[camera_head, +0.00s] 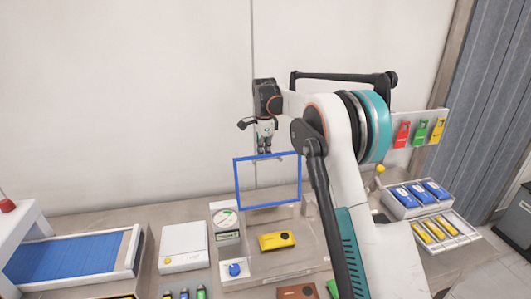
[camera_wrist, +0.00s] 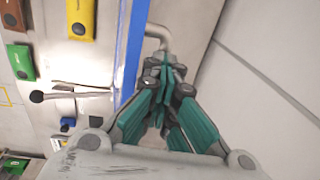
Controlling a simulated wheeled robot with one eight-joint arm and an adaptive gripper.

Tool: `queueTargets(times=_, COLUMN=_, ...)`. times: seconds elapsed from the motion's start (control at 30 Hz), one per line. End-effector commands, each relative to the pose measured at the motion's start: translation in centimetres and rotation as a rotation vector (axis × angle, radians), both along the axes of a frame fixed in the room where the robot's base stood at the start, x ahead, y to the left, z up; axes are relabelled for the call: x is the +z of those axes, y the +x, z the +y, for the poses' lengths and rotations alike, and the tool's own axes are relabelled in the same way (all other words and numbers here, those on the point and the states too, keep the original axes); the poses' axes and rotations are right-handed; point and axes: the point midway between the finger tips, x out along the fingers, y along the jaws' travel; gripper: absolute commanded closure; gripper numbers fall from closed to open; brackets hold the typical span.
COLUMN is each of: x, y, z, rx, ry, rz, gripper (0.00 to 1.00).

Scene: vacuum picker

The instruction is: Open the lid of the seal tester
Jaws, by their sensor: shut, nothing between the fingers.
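The seal tester's clear lid with its blue frame (camera_head: 236,185) stands upright at the back of the tester. Its blue edge also shows in the wrist view (camera_wrist: 131,55). A yellow pack (camera_head: 277,241) lies on the tester's base (camera_head: 262,265), below the lid. My gripper (camera_head: 264,152) is shut and empty at the lid's top edge. In the wrist view the fingertips (camera_wrist: 166,68) are close to a bent grey handle (camera_wrist: 158,34) beside the blue edge. I cannot tell whether they touch it.
A round gauge (camera_head: 226,218) and a blue knob (camera_head: 235,269) are left of the tester. A white box (camera_head: 183,246) and a blue conveyor (camera_head: 70,259) stand farther left. Trays of blue packs (camera_head: 407,207) and yellow packs (camera_head: 447,240) are at right. The wall is close behind.

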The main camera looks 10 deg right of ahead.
Motion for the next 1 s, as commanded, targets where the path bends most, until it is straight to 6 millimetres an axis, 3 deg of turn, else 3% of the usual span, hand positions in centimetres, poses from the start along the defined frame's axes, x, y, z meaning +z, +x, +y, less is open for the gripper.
queueTargets(times=0.03, x=-2.18, y=0.02, z=-0.01, rx=0.0, ry=0.0, rz=0.013, gripper=1.0)
queueTargets(times=0.6, x=-2.64, y=0.71, z=-0.01, rx=0.0, ry=0.0, rz=0.015, gripper=0.99)
queueTargets(times=0.7, x=-2.7, y=0.81, z=-0.01, rx=0.0, ry=0.0, rz=0.016, gripper=0.79)
queueTargets(times=0.77, x=-2.74, y=0.85, z=-0.01, rx=0.0, ry=0.0, rz=0.016, gripper=0.71)
queueTargets(times=1.0, x=-2.67, y=0.96, z=-0.01, rx=0.0, ry=0.0, rz=0.012, gripper=0.71)
